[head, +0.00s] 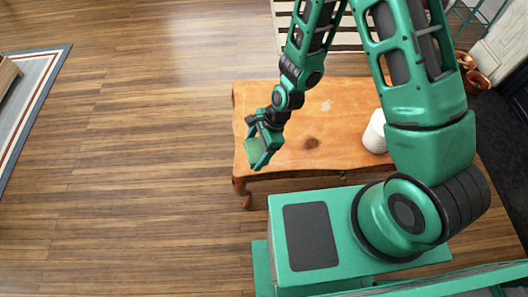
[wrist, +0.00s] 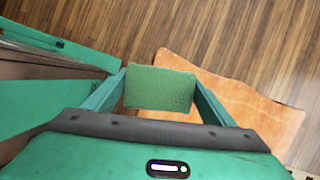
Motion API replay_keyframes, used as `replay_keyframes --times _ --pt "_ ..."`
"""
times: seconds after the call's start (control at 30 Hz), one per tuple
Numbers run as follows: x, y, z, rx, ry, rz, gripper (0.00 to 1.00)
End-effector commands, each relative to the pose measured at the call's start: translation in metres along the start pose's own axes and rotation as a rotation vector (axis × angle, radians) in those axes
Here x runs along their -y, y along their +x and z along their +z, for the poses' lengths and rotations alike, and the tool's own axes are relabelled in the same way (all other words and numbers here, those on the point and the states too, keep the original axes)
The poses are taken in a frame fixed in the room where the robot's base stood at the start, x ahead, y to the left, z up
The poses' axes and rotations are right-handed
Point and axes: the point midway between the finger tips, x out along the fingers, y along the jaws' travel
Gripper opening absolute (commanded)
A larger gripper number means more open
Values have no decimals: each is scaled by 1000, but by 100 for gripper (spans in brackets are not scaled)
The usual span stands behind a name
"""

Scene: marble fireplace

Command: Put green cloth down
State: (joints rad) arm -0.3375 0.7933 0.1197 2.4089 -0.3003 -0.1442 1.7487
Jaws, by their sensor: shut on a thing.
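The green cloth (wrist: 160,88) is a small, textured green rectangle held between my two fingers in the wrist view. My gripper (head: 259,157) is shut on it, over the left end of the wooden table (head: 335,100) in the head view. The cloth also shows in the head view as a green patch (head: 254,146) between the fingers. In the wrist view the table top (wrist: 235,100) lies below and behind the cloth, with the floor past its edge. I cannot tell how high the cloth is above the table.
A white cylindrical object (head: 375,133) stands on the right part of the table, partly behind my arm. Bare table top lies between it and my gripper. Wooden floor (head: 120,150) is clear to the left. A bordered rug (head: 35,90) lies at the far left.

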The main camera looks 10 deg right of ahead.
Motion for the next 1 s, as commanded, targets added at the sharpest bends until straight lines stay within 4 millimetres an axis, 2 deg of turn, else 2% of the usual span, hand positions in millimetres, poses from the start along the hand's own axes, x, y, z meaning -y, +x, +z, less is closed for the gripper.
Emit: replay_keyframes --times 0.03,0.13,0.37,0.47,0.8,1.0 --pt "-12 3 9 -1 43 -16 53" --pt "-25 5 20 -2 128 -54 53" --pt "-33 8 28 -2 219 -94 53" --pt "-24 12 19 -3 230 -97 53" --pt "30 33 -32 -2 229 -98 53" --pt "53 43 -53 -2 226 -97 53"
